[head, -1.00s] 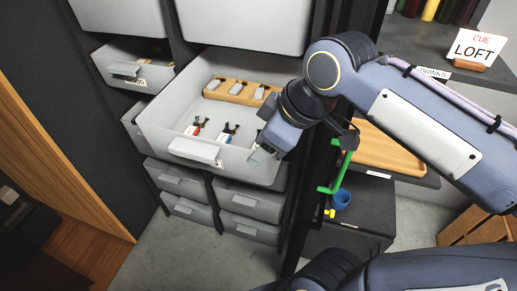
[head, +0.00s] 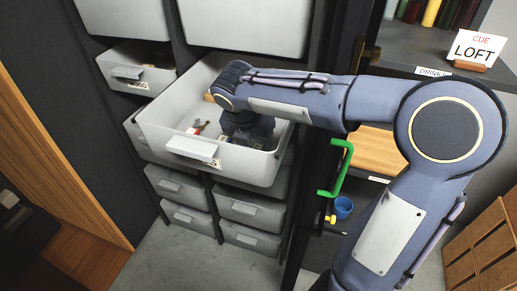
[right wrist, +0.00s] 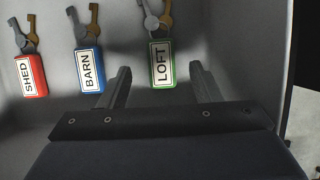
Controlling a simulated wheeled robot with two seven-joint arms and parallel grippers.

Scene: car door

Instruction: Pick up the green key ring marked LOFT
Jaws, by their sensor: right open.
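The green-edged key ring marked LOFT (right wrist: 162,64) lies on the drawer floor in the right wrist view, its keys pointing away from my gripper. My right gripper is open and reaches down into the pulled-out drawer (head: 150,135); it shows in the head view (head: 246,140). In the right wrist view its fingers (right wrist: 160,75) stand on either side of the LOFT tag's near part, with nothing held. Whether they are at the tag's height I cannot tell. In the head view my arm hides the LOFT ring. My left gripper is not in view.
A blue BARN key ring (right wrist: 90,70) and a red SHED key ring (right wrist: 31,76) lie left of LOFT. Drawer walls surround the gripper. A green handle (head: 343,165) stands right of the drawer. A cue card reading LOFT (head: 474,48) stands on the shelf.

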